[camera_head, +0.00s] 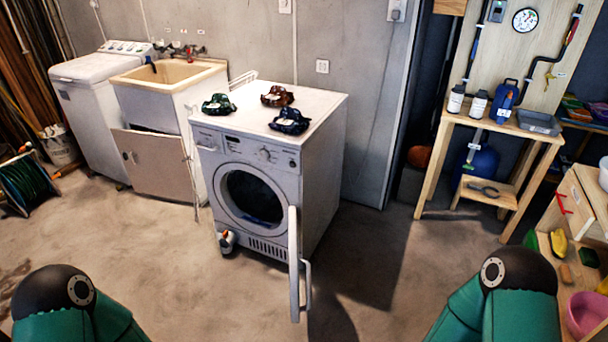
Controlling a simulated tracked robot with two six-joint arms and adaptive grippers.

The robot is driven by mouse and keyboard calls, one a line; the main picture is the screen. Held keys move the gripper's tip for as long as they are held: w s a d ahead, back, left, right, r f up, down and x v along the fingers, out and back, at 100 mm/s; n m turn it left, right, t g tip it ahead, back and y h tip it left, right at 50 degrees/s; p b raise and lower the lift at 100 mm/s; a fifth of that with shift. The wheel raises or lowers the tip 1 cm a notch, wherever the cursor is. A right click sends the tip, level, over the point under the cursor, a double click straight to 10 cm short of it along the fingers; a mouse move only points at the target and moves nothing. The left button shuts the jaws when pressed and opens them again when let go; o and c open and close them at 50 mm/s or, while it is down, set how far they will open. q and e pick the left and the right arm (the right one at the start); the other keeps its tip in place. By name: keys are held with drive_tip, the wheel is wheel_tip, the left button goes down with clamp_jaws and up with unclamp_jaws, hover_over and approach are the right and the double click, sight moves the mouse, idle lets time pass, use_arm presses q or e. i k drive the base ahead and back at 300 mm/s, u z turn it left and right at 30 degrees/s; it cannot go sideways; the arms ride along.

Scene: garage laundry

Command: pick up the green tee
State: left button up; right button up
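Three small bundles of folded cloth lie on the white top of the washing machine (322,103). The green tee (218,104) is the dark green bundle at the left. A brown-red bundle (277,96) lies at the back middle, and a dark blue bundle (289,121) lies at the front right. The bundles are apart from each other. Parts of my two green arms show at the bottom left and bottom right, well short of the machine. Neither of my grippers is in view.
A utility sink (168,76) stands left. A wooden bench (495,124) with bottles stands right. The concrete floor ahead is mostly clear.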

sight(219, 104)
drive_tip(key=z, duration=0.05)
drive_tip(key=i, duration=0.95)
drive_tip(key=u, duration=0.1)
